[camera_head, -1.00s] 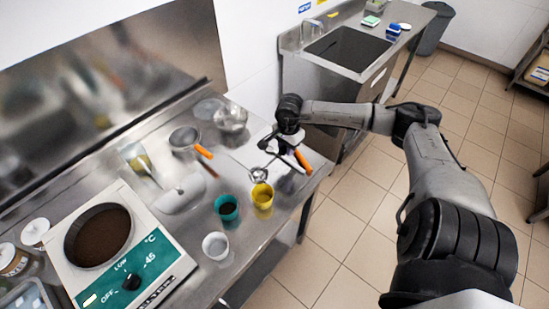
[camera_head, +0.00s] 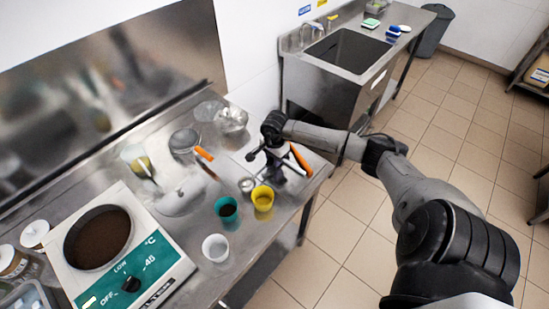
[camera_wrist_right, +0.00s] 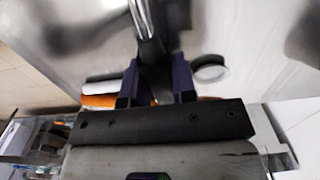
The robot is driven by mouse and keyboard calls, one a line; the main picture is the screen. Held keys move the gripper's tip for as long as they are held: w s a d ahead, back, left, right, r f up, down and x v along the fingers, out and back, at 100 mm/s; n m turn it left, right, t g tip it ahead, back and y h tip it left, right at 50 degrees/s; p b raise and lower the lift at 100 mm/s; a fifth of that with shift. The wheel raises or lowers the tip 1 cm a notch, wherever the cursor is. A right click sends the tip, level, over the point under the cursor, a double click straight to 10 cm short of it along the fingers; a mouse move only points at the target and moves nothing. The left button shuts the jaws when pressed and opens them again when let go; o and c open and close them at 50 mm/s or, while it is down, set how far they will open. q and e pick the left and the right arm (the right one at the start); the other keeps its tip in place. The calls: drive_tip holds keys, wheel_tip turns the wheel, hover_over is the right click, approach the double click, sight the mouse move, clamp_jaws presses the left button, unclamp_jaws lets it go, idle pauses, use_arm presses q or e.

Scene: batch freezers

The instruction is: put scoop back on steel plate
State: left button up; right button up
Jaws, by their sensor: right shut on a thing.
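My right gripper (camera_head: 276,172) is low over the right end of the steel counter, at the pale steel plate (camera_head: 239,158). In the right wrist view, its dark purple fingers (camera_wrist_right: 157,85) are shut on the scoop (camera_wrist_right: 146,22), whose shiny metal part runs up out of the picture. In the head view, the scoop's round bowl (camera_head: 246,184) shows just left of the gripper, low near the plate's front edge. I cannot tell whether it touches. The gripper hides the rest of the scoop. My left gripper is not in view.
An orange-handled tool (camera_head: 300,158) lies right beside the gripper. A pan (camera_head: 184,141) and a clear bowl (camera_head: 231,119) are behind.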

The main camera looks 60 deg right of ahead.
drive_tip(key=shift+f, duration=0.1)
drive_tip(key=o, duration=0.9)
drive_tip(key=shift+o, duration=0.2)
